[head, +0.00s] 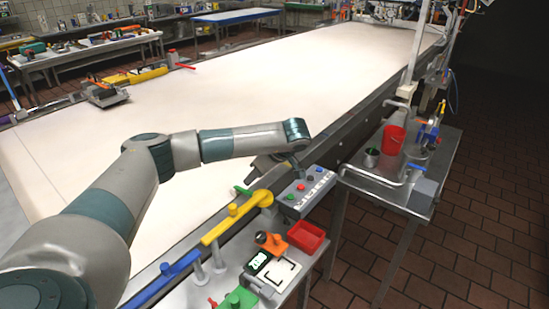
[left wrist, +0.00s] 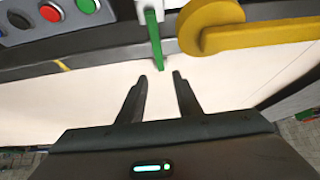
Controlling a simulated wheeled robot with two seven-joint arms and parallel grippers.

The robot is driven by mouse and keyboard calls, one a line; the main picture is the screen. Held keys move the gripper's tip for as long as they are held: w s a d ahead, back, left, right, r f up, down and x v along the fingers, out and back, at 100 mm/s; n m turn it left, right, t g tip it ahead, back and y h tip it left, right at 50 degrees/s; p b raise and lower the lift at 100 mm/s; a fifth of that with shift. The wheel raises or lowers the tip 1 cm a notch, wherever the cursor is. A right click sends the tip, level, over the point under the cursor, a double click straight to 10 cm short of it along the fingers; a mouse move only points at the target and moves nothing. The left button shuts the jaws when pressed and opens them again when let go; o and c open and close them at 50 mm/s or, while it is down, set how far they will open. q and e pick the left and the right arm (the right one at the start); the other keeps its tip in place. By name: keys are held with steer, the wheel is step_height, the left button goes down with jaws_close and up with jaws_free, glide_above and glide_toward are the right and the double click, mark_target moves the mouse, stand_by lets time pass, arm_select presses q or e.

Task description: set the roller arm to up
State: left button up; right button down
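My left gripper (head: 262,172) is over the near edge of the long cream table, beside the control box. In the left wrist view its two fingers (left wrist: 160,77) are apart with nothing between them. A thin green lever (left wrist: 153,38) hangs just beyond the fingertips, its lower end close to the gap and not between the fingers. The green lever also shows small in the head view (head: 242,190). A yellow arm (head: 222,228) with a round hub runs along the table edge. The yellow arm also shows in the left wrist view (left wrist: 270,35). I cannot tell which one is the roller arm.
The control box (head: 305,192) with coloured buttons stands right of the yellow arm. A blue bar (head: 165,280) lies left of it. A red tray (head: 306,237) and an orange-based tool (head: 271,243) sit in front. The cream surface (head: 270,80) is largely clear.

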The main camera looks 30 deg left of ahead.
arm_select(q)
steer(key=b+v, duration=0.2)
steer(key=v, duration=1.2)
steer(key=shift+d+r, duration=0.25)
steer(key=shift+d, duration=0.05)
